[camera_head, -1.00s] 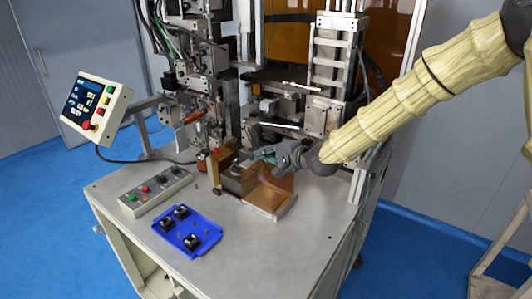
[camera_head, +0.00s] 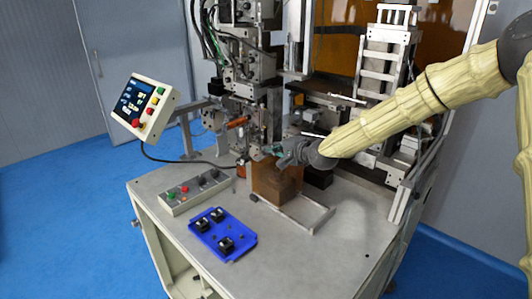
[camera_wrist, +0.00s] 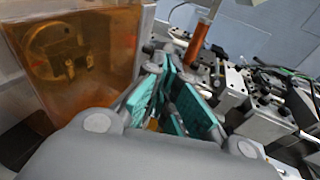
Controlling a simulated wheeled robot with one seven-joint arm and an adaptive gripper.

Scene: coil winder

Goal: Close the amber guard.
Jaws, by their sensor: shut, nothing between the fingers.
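The amber guard (camera_head: 278,182) is a see-through brown box on the bench top, at the left end of a pale rail frame (camera_head: 308,214). The frame's right part is bare. In the wrist view the guard (camera_wrist: 85,70) fills the left side, with a round part showing through its wall. My gripper (camera_head: 277,151) is at the guard's upper edge in the head view. Its teal finger pads (camera_wrist: 172,95) are shut with nothing between them, to the right of the guard in the wrist view. I cannot tell whether they touch it.
A blue tray (camera_head: 222,234) with black parts lies at the front, beside a button box (camera_head: 195,190). A control panel (camera_head: 144,106) stands at the left. Winder machinery (camera_head: 250,90) rises close behind the guard. The bench's front right is clear.

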